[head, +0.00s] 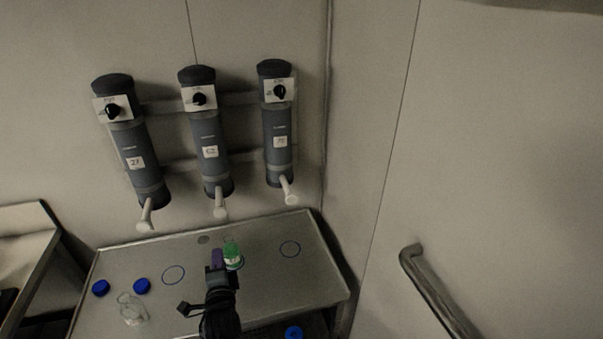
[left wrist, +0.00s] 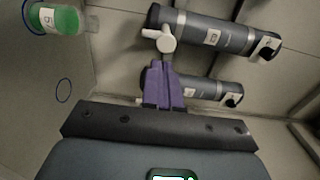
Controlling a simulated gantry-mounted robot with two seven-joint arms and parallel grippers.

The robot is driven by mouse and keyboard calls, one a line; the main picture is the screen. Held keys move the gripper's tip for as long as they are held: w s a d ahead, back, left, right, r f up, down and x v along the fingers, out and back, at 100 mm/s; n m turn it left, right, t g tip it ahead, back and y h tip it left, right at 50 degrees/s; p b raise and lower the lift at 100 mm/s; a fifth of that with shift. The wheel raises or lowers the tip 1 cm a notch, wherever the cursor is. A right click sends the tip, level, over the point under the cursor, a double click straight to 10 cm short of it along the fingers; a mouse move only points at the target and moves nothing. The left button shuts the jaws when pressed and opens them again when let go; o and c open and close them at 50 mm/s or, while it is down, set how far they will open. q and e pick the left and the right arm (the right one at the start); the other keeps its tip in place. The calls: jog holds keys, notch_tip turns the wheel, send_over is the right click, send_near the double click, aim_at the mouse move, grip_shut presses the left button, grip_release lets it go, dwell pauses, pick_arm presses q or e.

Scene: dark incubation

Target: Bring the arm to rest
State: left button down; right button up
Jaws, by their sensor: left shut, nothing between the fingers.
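My left gripper (head: 217,259) has purple fingers and reaches over the middle of the metal table (head: 260,290). In the left wrist view the fingers (left wrist: 163,85) lie together with nothing between them. A green-filled bottle (head: 232,255) with a white label stands on the table just right of the gripper, apart from it as far as I can tell. It also shows at the top left of the left wrist view (left wrist: 58,20). My right gripper is not in view.
Three grey wall cylinders (head: 207,140) with knobs and pale spouts hang above the table. A clear flask (head: 131,310) and blue caps (head: 142,286) are at the table's left. Blue circles (head: 290,249) mark bare spots. A metal handle (head: 430,285) is on the right wall.

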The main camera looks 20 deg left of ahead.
pick_arm(q)
jog(key=s+d+f+g+h+p, duration=0.35)
jog(key=s+d+f+h, duration=0.4)
jog(key=s, duration=0.65)
jog(key=s+d+n+g+h+p, duration=0.1)
jog(key=s+d+n+g+h, duration=0.3)
jog(key=s+d, duration=0.7)
jog(key=s+n+g, duration=0.2)
jog(key=s+n, duration=0.1)
jog(key=n, duration=0.1)
jog(key=shift+d+g, duration=0.35)
jog(key=shift+f, duration=0.1)
dwell(3.6)
